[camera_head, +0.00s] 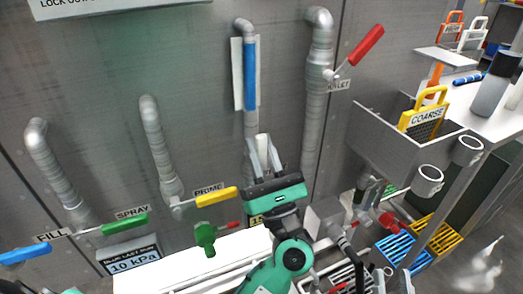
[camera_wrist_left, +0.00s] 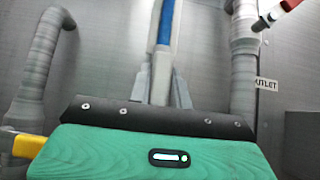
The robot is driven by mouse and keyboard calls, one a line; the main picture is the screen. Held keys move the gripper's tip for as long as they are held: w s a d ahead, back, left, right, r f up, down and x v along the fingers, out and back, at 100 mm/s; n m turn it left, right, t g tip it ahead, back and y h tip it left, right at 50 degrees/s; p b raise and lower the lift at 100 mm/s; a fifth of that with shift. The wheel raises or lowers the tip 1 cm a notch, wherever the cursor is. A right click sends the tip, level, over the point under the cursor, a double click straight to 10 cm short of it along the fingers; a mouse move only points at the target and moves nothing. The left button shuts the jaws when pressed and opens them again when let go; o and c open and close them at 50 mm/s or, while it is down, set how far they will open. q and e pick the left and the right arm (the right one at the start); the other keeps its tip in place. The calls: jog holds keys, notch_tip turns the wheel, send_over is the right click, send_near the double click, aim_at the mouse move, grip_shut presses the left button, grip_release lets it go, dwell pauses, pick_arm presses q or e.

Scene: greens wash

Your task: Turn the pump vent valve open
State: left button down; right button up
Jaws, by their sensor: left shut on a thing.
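My left gripper (camera_head: 262,142) reaches up from the bottom to the grey wall, below a vertical pipe with a blue length (camera_head: 250,75). Its fingers are close together on a pale, narrow piece, which also shows between them in the left wrist view (camera_wrist_left: 161,78). This piece stands upright in line with the pipe and may be the vent valve's handle. My right gripper is not in view.
Levers line the wall: blue FILL (camera_head: 24,254), green SPRAY (camera_head: 125,224), yellow PRIME (camera_head: 216,196), red OUTLET (camera_head: 366,45). A small green fitting (camera_head: 205,236) with a red handle is at lower left of the gripper. A grey bin (camera_head: 378,142) juts out right.

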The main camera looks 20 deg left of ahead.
pick_arm(q)
jog(key=c, duration=1.3)
grip_release()
jog(key=b+v, duration=0.1)
jog(key=v, duration=1.3)
jog(key=shift+a, duration=0.1)
pick_arm(e)
jog(key=r+t, duration=0.1)
jog(key=d+r+t, duration=0.1)
jog(key=r, duration=0.1)
jog(key=s+r+t, duration=0.1)
jog(key=shift+d+r+y, duration=0.25)
jog(key=shift+r+y, duration=0.05)
jog(key=shift+r, duration=0.05)
